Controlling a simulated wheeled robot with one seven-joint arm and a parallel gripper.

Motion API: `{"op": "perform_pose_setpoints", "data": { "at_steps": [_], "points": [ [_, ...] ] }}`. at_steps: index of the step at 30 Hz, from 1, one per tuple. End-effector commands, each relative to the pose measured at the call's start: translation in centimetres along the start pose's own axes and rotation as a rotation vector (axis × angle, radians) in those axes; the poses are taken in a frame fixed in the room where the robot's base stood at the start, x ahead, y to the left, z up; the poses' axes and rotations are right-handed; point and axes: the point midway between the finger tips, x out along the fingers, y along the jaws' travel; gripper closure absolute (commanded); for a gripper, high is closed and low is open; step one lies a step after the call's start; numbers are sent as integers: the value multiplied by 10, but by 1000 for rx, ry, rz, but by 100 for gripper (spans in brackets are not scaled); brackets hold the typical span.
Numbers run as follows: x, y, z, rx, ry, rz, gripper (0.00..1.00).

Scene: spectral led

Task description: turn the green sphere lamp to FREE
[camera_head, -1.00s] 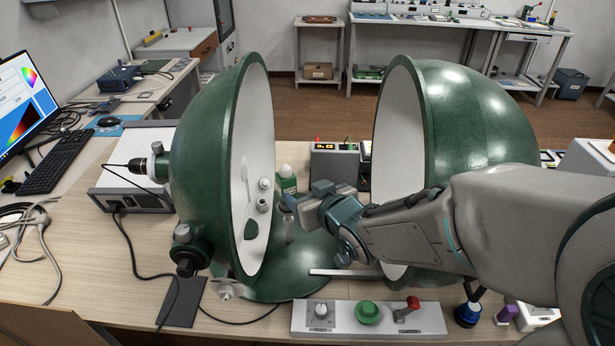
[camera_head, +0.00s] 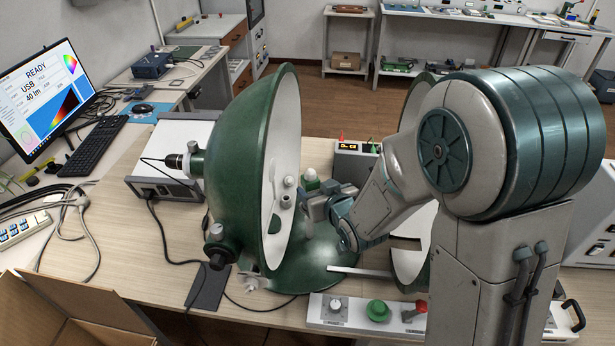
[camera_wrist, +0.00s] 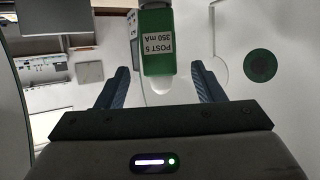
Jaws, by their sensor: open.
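The big green sphere stands open on the bench, its left half (camera_head: 236,170) showing a white inside and its right half (camera_head: 405,268) mostly hidden behind my arm. A green piece with a white top (camera_head: 311,182) also shows just behind my gripper (camera_head: 316,207) in the head view. My gripper is open, at the opening of the left half. I cannot read the word FREE anywhere.
A small display box (camera_head: 356,160) stands behind. The monitor (camera_head: 42,92) reads READY, USB, 40 lm. An open cardboard box (camera_head: 85,335) is front left.

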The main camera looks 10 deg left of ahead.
Motion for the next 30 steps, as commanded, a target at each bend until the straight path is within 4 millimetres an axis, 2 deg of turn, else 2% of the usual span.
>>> {"op": "perform_pose_setpoints", "data": {
  "at_steps": [9, 15, 21, 29, 30],
  "points": [
    [44, 0, 0, -1, -2, -1, 38],
    [64, 0, -1, -1, -1, -1, 38],
    [72, 0, 0, -1, 0, -1, 38],
    [73, 0, 0, -1, 0, 0, 38],
    [73, 0, 0, -1, 0, 0, 47]
  ]
}}
